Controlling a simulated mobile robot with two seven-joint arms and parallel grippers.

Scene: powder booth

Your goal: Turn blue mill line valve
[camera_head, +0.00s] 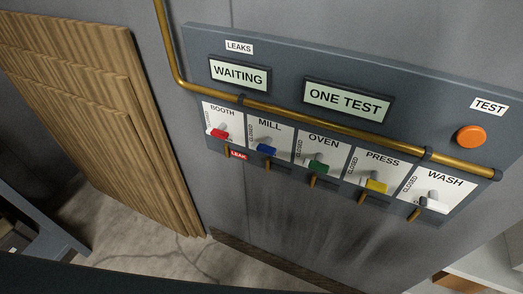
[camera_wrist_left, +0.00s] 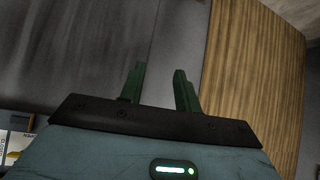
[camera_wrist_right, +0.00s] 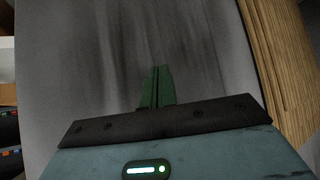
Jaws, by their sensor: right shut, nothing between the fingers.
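The blue mill line valve handle (camera_head: 266,149) sits on the white plate labelled MILL (camera_head: 270,132), second from the left on the wall panel (camera_head: 300,60). The handle lies roughly crosswise over a short brass pipe stub. A "CLOSED" mark runs up the plate's left side. My left gripper (camera_wrist_left: 159,69) is open and empty in the left wrist view, facing the grey wall and wood boards. My right gripper (camera_wrist_right: 158,69) is shut and empty in the right wrist view, facing bare grey wall. Neither gripper shows in the head view.
A LEAK tag (camera_head: 238,156) hangs under BOOTH. Displays read WAITING (camera_head: 239,75) and ONE TEST (camera_head: 346,101). An orange button (camera_head: 471,136) is at right. Wood boards (camera_head: 100,120) lean left.

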